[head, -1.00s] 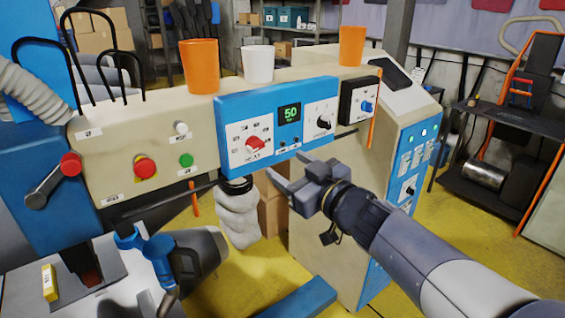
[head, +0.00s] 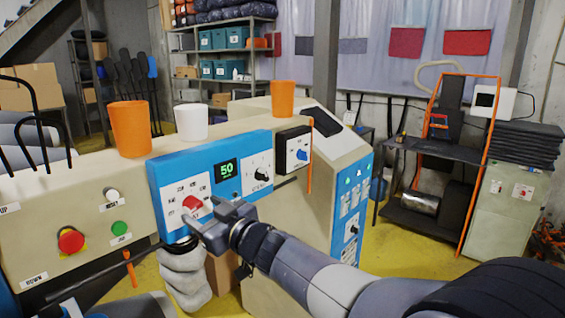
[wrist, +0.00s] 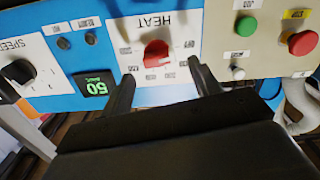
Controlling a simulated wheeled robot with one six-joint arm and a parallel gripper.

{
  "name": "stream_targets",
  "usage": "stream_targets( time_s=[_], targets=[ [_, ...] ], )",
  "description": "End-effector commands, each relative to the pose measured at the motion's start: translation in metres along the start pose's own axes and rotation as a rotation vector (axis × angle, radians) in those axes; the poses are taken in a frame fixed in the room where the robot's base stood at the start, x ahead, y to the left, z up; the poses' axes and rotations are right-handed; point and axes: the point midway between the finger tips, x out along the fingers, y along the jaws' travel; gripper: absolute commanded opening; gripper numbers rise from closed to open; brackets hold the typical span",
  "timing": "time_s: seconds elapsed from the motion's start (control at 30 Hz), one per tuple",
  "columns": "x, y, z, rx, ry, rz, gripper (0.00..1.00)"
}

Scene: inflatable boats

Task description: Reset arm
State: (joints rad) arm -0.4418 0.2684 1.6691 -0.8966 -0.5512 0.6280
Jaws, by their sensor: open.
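My gripper (head: 197,232) is open and empty in front of the blue control panel (head: 158,176) of the beige machine. In the wrist view its two dark fingers (wrist: 160,85) stand apart, with the red HEAT knob (wrist: 157,54) showing between them. In the head view the red knob (head: 193,203) is just above the fingertips. I cannot tell if the fingers touch the panel. The green display reads 50 (head: 227,169).
Two orange cups (head: 130,128) (head: 282,99) and a white cup (head: 191,122) stand on the machine top. A red button (head: 71,241) and a green button (head: 119,228) are on the left. A black rack with an orange frame (head: 430,165) stands at right, with yellow floor before it.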

Motion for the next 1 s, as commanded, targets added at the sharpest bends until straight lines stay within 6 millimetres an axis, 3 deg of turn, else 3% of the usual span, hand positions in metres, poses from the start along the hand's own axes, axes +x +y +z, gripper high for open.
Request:
stream_targets(
  time_s=[0.2, 0.73, 1.0],
  targets=[
    [0.029, -0.001, 0.0, 0.003, 0.0, -0.001, 0.59],
    [0.026, 0.0, 0.0, 0.088, 0.0, -0.001, 0.59],
    [0.024, -0.001, 0.001, -0.008, 0.002, 0.0, 0.59]
  ],
)
